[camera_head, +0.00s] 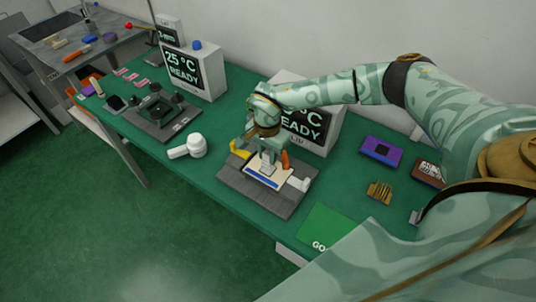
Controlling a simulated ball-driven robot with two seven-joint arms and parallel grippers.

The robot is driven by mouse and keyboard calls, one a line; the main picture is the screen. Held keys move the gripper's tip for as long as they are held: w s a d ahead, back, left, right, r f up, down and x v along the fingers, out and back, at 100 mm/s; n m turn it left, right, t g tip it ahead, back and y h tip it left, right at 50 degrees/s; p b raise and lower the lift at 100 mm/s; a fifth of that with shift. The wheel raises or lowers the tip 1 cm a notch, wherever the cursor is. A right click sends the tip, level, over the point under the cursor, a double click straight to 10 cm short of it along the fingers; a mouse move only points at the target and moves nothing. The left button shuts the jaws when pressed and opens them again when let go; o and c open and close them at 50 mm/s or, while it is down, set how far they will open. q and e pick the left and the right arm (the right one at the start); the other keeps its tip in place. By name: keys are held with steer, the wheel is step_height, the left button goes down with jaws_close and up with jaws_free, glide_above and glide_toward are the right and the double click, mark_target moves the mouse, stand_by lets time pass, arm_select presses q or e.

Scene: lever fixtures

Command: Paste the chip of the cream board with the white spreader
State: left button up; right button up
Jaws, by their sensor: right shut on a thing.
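The cream board (279,178), with a blue strip along its front edge, lies on a dark grey fixture (265,202) near the front of the green bench. My right gripper (268,159) reaches down over the board from above. It is shut on a small pale piece, which appears to be the white spreader (267,169), at the board. Whether the spreader touches the board cannot be told. The chip is not clearly visible; the gripper and the spreader cover part of the board. My left gripper is out of view.
A yellow part (239,149) and an orange part (285,159) flank the gripper. A white round-headed object (196,146) lies left, a purple block (381,151) right. A green GO mat (327,226) is front right. Display boxes (193,70) stand behind.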

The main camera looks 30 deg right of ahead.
step_height(320, 180, up, 7)
steer(key=p, duration=0.5)
steer(key=shift+r, duration=0.2)
steer(key=shift+f, duration=0.1)
